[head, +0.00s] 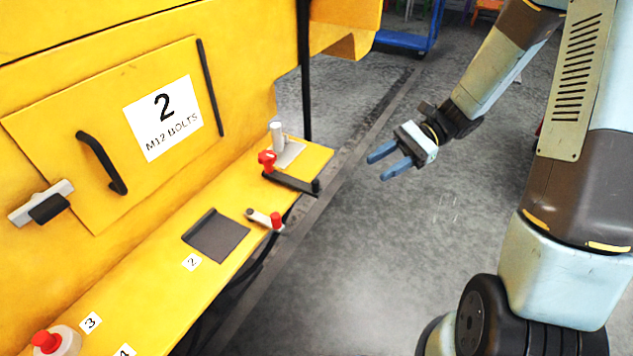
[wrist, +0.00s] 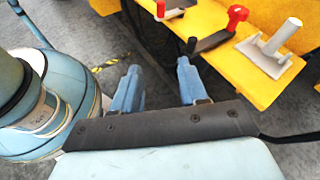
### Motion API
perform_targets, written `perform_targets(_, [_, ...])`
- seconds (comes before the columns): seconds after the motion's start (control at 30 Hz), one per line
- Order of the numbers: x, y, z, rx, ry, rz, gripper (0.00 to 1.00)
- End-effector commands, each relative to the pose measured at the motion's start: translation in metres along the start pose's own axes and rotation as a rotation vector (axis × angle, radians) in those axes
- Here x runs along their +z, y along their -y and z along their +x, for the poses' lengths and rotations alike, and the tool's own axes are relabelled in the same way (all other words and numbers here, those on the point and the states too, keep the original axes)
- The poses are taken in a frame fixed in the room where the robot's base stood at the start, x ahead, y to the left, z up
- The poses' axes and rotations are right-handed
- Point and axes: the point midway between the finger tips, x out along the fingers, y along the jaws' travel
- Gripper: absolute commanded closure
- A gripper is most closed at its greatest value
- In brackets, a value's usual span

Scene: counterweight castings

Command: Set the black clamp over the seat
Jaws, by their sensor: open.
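The black clamp (head: 292,183) is a dark bar with a red knob at one end and a short dark peg at the other. It lies at the far end of the yellow ledge, its peg end at the front edge; it also shows in the wrist view (wrist: 213,41). A dark square plate (head: 216,237) with a raised edge lies on the ledge by the label 2; I cannot tell for sure whether it is the seat. My gripper (head: 379,164) is open and empty, right of the ledge and apart from the clamp. Its blue fingers (wrist: 158,84) show in the wrist view.
A grey plate with a post (head: 288,152) stands behind the clamp. A small pale piece with a red knob (head: 265,219) lies between clamp and dark plate. A yellow panel with a black handle (head: 101,162) rises behind the ledge (head: 160,283).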

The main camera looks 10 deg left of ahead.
Motion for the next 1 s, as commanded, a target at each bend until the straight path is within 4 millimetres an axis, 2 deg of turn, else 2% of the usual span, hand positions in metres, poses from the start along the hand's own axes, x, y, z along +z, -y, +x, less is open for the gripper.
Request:
perform_targets(0.2, [-0.034, 0.016, 0.013, -0.104, 0.189, 0.137, 0.57])
perform_targets(0.5, [-0.059, 0.028, 0.022, -0.191, 0.328, 0.235, 0.57])
perform_targets(0.77, [-0.056, 0.032, 0.037, -0.198, 0.344, 0.246, 0.57])
perform_targets(1.0, [-0.044, 0.041, 0.075, -0.196, 0.343, 0.245, 0.57])
